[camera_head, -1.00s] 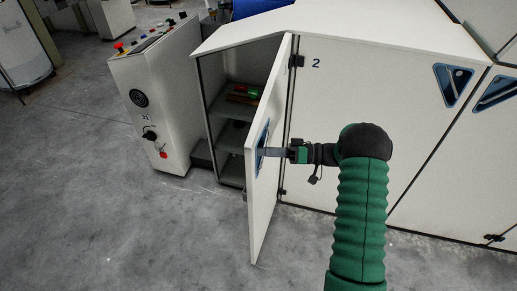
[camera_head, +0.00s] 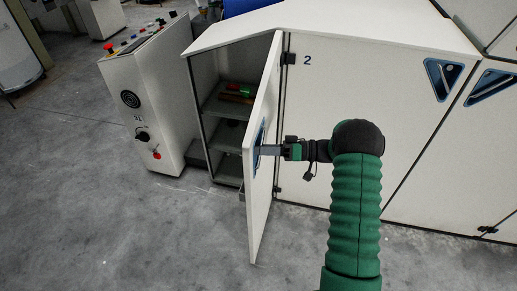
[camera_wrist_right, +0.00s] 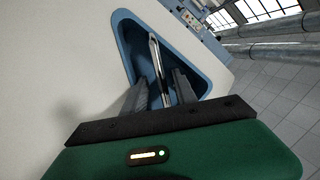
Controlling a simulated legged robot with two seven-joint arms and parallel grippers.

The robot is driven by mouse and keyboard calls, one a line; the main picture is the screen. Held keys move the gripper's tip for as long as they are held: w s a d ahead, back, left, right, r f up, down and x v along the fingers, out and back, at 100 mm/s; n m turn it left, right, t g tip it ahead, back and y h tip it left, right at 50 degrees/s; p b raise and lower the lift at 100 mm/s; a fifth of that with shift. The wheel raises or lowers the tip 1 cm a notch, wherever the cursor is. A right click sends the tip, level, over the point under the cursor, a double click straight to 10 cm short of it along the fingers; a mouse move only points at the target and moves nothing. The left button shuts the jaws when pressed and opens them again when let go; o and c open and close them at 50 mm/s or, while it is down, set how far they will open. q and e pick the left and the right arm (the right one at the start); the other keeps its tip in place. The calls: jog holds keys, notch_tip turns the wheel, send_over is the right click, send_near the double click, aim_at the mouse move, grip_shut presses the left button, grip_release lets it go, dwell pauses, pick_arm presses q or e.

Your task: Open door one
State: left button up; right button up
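Door one (camera_head: 263,200) is a white panel hinged on its right side beside the door marked 2. It stands wide open, its free edge swung out toward me. The wrist view shows its face (camera_wrist_right: 60,60) with a blue triangular recess (camera_wrist_right: 125,35) and a metal bar handle (camera_wrist_right: 156,60) across it. My right gripper (camera_head: 268,150) reaches into this recess from the right. In the wrist view its two fingers (camera_wrist_right: 162,88) stand apart, one on each side of the bar, with small gaps visible. My left gripper is out of view.
The opened cabinet has shelves (camera_head: 228,135) with red and green items (camera_head: 238,90). A white control console (camera_head: 145,100) stands left of it. Closed door 2 (camera_head: 350,110) is behind my right arm. The grey floor (camera_head: 120,235) at front left is clear.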

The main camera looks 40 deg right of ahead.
jog(key=p+v, duration=0.1)
jog(key=v, duration=1.6)
jog(key=shift+f, duration=0.1)
